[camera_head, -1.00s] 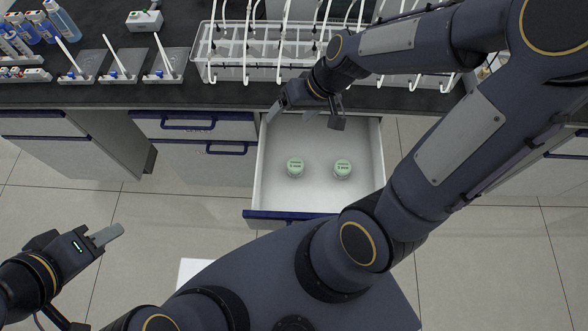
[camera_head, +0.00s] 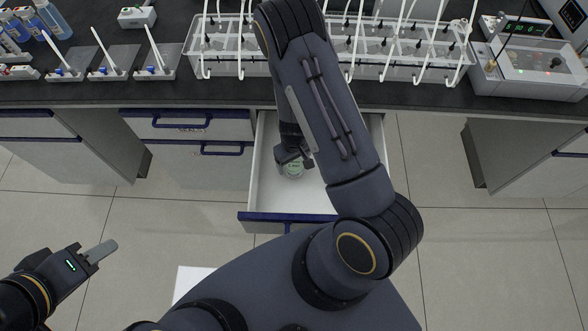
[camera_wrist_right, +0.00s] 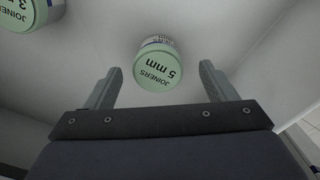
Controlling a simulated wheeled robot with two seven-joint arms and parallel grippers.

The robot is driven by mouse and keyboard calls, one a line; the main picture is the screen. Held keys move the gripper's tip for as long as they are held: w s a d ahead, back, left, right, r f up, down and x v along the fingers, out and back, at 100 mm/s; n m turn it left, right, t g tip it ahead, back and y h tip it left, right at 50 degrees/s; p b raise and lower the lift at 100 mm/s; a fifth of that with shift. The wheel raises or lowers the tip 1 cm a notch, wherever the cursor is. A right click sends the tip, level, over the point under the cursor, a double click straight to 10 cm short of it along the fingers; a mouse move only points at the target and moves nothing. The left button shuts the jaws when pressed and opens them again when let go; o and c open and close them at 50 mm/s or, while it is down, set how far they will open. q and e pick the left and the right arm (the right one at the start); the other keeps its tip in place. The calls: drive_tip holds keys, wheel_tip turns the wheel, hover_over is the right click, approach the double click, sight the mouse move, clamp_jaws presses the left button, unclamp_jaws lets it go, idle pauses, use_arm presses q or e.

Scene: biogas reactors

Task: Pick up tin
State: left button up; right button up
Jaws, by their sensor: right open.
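A round tin with a pale green lid (camera_head: 293,171) stands in the open white drawer, partly hidden by my right gripper in the head view. In the right wrist view its lid reads "JOINERS 5 mm", and this tin (camera_wrist_right: 158,68) lies ahead of and between the open fingers of my right gripper (camera_wrist_right: 160,85), with space on both sides. A second green-lidded tin (camera_wrist_right: 20,12) shows at the upper left of the wrist view; the arm hides it in the head view. My left gripper (camera_head: 105,250) is far from the drawer at the lower left; its jaw gap is not clear.
The open drawer (camera_head: 262,195) has white walls around the tins and a blue front edge.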

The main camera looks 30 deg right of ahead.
sight(295, 165)
wheel_tip(295, 165, down, 5)
drive_tip(key=b, duration=0.3)
drive_tip(key=shift+d+r, duration=0.1)
drive_tip(key=shift+d, duration=0.05)
drive_tip(key=shift+r, duration=0.1)
drive_tip(key=shift+c, duration=0.5)
drive_tip(key=c, duration=1)
